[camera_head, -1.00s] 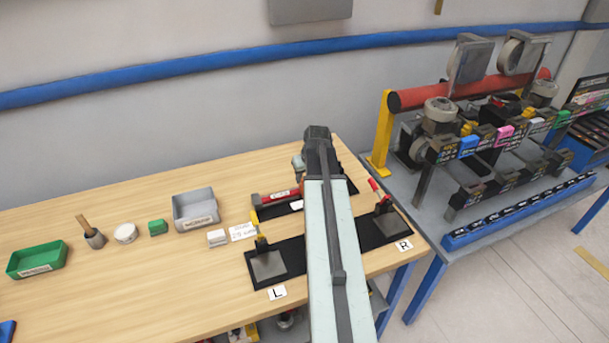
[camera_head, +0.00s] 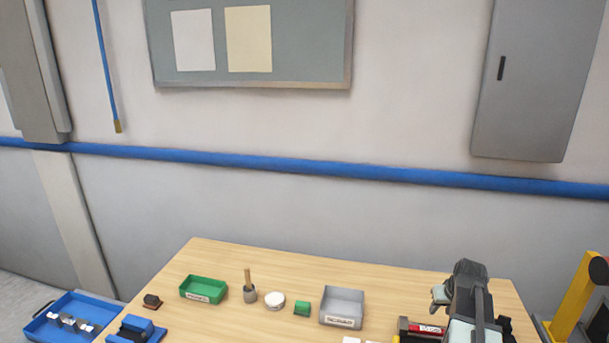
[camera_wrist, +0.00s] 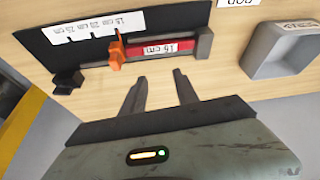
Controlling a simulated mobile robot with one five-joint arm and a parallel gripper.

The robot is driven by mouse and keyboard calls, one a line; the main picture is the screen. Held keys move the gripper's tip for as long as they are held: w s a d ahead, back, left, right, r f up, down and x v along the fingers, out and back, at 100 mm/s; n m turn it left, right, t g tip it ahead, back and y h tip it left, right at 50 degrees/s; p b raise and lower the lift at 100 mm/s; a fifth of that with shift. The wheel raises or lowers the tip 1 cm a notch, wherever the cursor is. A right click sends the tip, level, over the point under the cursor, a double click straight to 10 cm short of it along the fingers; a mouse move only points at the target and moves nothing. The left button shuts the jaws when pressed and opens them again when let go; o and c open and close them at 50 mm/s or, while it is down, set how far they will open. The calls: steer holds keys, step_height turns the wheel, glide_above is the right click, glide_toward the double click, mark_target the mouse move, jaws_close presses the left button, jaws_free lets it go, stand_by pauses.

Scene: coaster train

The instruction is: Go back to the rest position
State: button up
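My gripper (camera_wrist: 160,80) shows in the wrist view with its two dark fingers apart and nothing between them. It is over the wooden table, in front of a dark measuring fixture. The fixture has a red bar (camera_wrist: 162,49) labelled 15 cm and an orange slider (camera_wrist: 117,52) on a dark mat (camera_wrist: 180,14). In the head view my dark wrist is at the lower right, above the table (camera_head: 240,262). The fixture's red part (camera_head: 428,329) shows just left of my arm.
A blue tray (camera_head: 40,325) is at the lower left. A yellow post (camera_head: 573,300) stands at the right.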

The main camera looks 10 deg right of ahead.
steer(key=w+a+f+n+g+y+b, duration=0.1)
steer(key=w+a+f+n, duration=0.1)
steer(key=a, duration=1.1)
steer(key=w+a+f+n+y+b, duration=0.1)
steer(key=w+a+f+n, duration=0.1)
steer(key=a, duration=1.1)
steer(key=s+a+f+m+g+b, duration=0.1)
steer(key=s+a+g, duration=0.2)
steer(key=s+a, duration=0.6)
steer(key=shift+s+a+f+h, duration=0.15)
steer(key=shift+s+a+h, duration=0.2)
steer(key=shift+a, duration=0.45)
steer(key=shift+w, duration=0.1)
